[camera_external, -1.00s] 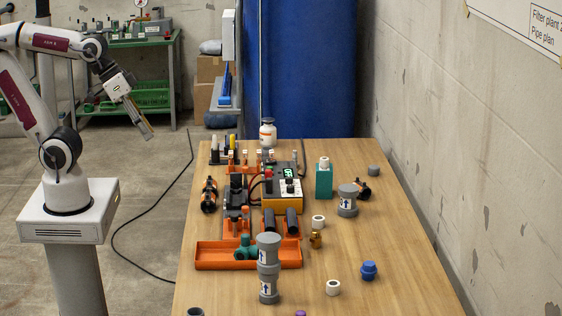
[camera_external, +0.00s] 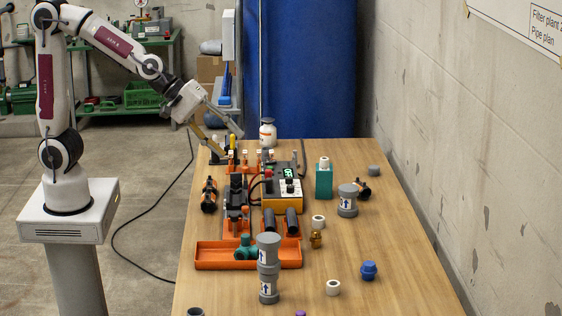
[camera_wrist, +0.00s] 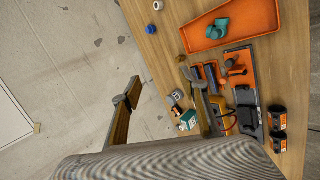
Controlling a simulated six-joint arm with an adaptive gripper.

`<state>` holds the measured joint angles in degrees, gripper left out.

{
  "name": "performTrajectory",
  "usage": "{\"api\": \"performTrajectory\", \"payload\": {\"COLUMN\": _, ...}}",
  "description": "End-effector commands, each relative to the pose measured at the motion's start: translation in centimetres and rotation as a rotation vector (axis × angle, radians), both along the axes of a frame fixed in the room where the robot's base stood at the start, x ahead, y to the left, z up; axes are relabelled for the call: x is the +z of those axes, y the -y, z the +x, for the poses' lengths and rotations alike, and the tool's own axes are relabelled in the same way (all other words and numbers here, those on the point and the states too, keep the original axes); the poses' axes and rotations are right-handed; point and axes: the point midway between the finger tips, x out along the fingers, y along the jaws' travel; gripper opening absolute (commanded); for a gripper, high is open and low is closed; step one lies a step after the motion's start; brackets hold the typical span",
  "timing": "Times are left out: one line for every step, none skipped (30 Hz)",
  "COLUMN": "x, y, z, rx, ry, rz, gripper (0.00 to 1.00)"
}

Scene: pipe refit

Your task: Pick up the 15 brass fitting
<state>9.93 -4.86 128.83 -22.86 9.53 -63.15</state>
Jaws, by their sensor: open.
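The brass fitting (camera_external: 315,238) stands on the wooden table in the external view, just right of the orange tray's corner and below a white ring. A small brownish piece beside the tray in the wrist view (camera_wrist: 181,58) looks like it, but is too small to be sure. My gripper (camera_external: 231,142) is open and empty, above the table's far left corner. It is well to the left of and beyond the fitting. Both fingers also show in the wrist view (camera_wrist: 168,88), spread apart.
The orange tray (camera_external: 215,264) holds a teal fitting (camera_external: 246,248). A yellow control box (camera_external: 283,194) and clamps stand between my gripper and the brass fitting. Grey flanged pipe pieces (camera_external: 268,268), a blue plug (camera_external: 369,270) and a white ring (camera_external: 333,287) stand nearby.

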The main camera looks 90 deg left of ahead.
Motion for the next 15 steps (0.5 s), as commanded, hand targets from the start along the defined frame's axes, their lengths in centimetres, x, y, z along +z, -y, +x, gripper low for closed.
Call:
{"api": "performTrajectory", "payload": {"x": -0.5, "y": 0.4, "z": 1.0, "rx": 0.038, "ry": -0.004, "rz": -0.037, "gripper": 0.44}}
{"api": "performTrajectory", "payload": {"x": -0.7, "y": 0.5, "z": 1.6, "rx": 0.064, "ry": -0.003, "rz": -0.062, "gripper": 0.44}}
{"api": "performTrajectory", "payload": {"x": -1.1, "y": 0.8, "z": 2.4, "rx": 0.099, "ry": -0.003, "rz": -0.095, "gripper": 0.44}}
{"api": "performTrajectory", "payload": {"x": -1.3, "y": 0.9, "z": 3.0, "rx": 0.126, "ry": -0.002, "rz": -0.12, "gripper": 0.44}}
{"api": "performTrajectory", "payload": {"x": -1.6, "y": 1.1, "z": 3.5, "rx": 0.152, "ry": -0.002, "rz": -0.145, "gripper": 0.44}}
{"api": "performTrajectory", "payload": {"x": -1.9, "y": 1.3, "z": 4.3, "rx": 0.188, "ry": -0.001, "rz": -0.178, "gripper": 0.44}}
{"api": "performTrajectory", "payload": {"x": -2.1, "y": 1.4, "z": 4.9, "rx": 0.214, "ry": 0.001, "rz": -0.203, "gripper": 0.44}}
{"api": "performTrajectory", "payload": {"x": -2.5, "y": 1.5, "z": 5.4, "rx": 0.24, "ry": 0.0, "rz": -0.227, "gripper": 0.44}}
{"api": "performTrajectory", "payload": {"x": -2.8, "y": 1.7, "z": 6.1, "rx": 0.276, "ry": 0.002, "rz": -0.26, "gripper": 0.44}}
{"api": "performTrajectory", "payload": {"x": -3.1, "y": 1.8, "z": 6.7, "rx": 0.302, "ry": 0.003, "rz": -0.284, "gripper": 0.44}}
{"api": "performTrajectory", "payload": {"x": -3.5, "y": 2.0, "z": 7.2, "rx": 0.327, "ry": 0.004, "rz": -0.308, "gripper": 0.44}}
{"api": "performTrajectory", "payload": {"x": -3.9, "y": 2.1, "z": 7.9, "rx": 0.364, "ry": 0.006, "rz": -0.341, "gripper": 0.44}}
{"api": "performTrajectory", "payload": {"x": -4.3, "y": 2.2, "z": 8.4, "rx": 0.391, "ry": 0.007, "rz": -0.364, "gripper": 0.44}}
{"api": "performTrajectory", "payload": {"x": -4.6, "y": 2.3, "z": 8.8, "rx": 0.417, "ry": 0.009, "rz": -0.388, "gripper": 0.44}}
{"api": "performTrajectory", "payload": {"x": -5.1, "y": 2.4, "z": 9.5, "rx": 0.452, "ry": 0.012, "rz": -0.421, "gripper": 0.44}}
